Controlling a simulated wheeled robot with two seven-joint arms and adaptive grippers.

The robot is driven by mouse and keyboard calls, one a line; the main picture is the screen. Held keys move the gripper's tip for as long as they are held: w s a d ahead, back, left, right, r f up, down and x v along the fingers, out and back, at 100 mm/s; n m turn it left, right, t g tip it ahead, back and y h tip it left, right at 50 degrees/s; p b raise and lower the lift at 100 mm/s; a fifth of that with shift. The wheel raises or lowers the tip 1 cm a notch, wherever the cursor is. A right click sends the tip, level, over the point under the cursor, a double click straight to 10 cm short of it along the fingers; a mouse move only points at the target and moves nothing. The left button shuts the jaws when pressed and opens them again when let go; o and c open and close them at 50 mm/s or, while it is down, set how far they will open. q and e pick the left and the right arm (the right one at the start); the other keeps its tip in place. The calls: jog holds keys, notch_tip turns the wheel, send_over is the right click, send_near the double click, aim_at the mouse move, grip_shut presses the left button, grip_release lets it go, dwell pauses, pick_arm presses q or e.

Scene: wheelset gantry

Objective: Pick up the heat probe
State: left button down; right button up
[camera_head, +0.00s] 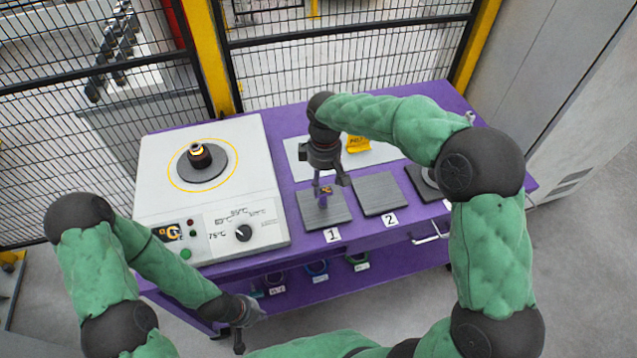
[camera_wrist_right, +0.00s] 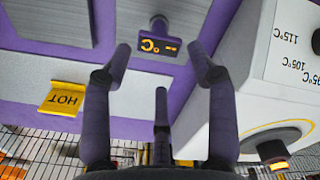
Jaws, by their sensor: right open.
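The heat probe (camera_head: 325,190) is a small purple tool with a dark display and orange characters, standing over the grey pad marked 1 (camera_head: 338,212). In the right wrist view the probe (camera_wrist_right: 153,45) shows its °C display between and just beyond my fingertips. My right gripper (camera_head: 330,185) is open and points down right above the probe; its fingers (camera_wrist_right: 160,58) lie on either side, with no clear contact. My left gripper (camera_head: 240,340) hangs low in front of the table's left side; its finger opening is not clear.
A white heater (camera_head: 280,215) with a round plate and a dark ring part (camera_head: 200,155) stands at left. Pad 2 (camera_head: 378,193) lies beside pad 1. A yellow HOT sign (camera_head: 358,145) stands behind. Coloured rings (camera_head: 317,268) sit on the lower shelf; mesh fencing is behind.

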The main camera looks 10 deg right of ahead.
aim_at(323, 191)
jog(key=shift+w+f, duration=0.1)
jog(key=shift+w, duration=0.2)
jog(key=shift+f, duration=0.25)
notch_tip(323, 191, down, 5)
jog(key=shift+s+f+b, duration=0.1)
jog(key=shift+s+b, duration=0.05)
jog(key=shift+b, duration=0.9)
notch_tip(323, 191, down, 5)
jog(key=shift+r+b, duration=0.1)
jog(key=shift+b, duration=0.75)
grip_shut()
